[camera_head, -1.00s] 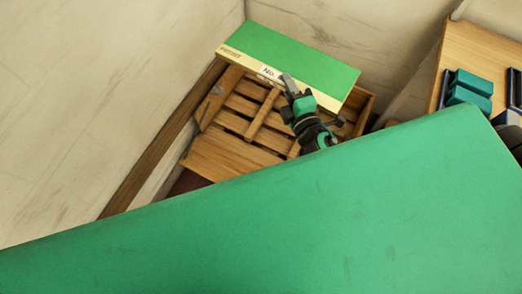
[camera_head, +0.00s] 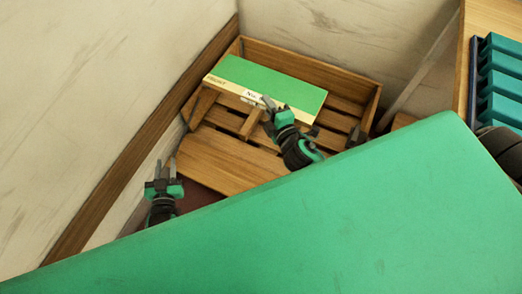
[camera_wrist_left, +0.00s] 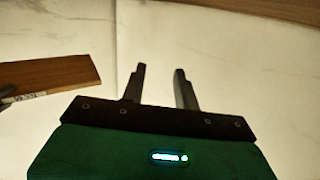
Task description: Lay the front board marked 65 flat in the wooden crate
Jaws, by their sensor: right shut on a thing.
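The green-topped board (camera_head: 262,84) has a pale front edge with a white "No." label; its number is not readable. My right gripper (camera_head: 268,103) is shut on this front edge, near the label. In the head view the board shows within the outline of the wooden crate (camera_head: 368,101); I cannot tell whether it touches the slats. My left gripper (camera_head: 160,168) is open and empty, left of the crate's near corner. Its spread fingers also show in the left wrist view (camera_wrist_left: 160,85). There, a brown slab (camera_wrist_left: 50,74) with a label strip shows at left, apart from them.
Pale walls stand left of and behind the crate, with a brown wooden rail (camera_head: 130,150) along the left wall. Teal bins (camera_head: 498,85) stand on a wooden surface at the right. My own green body covers the foreground.

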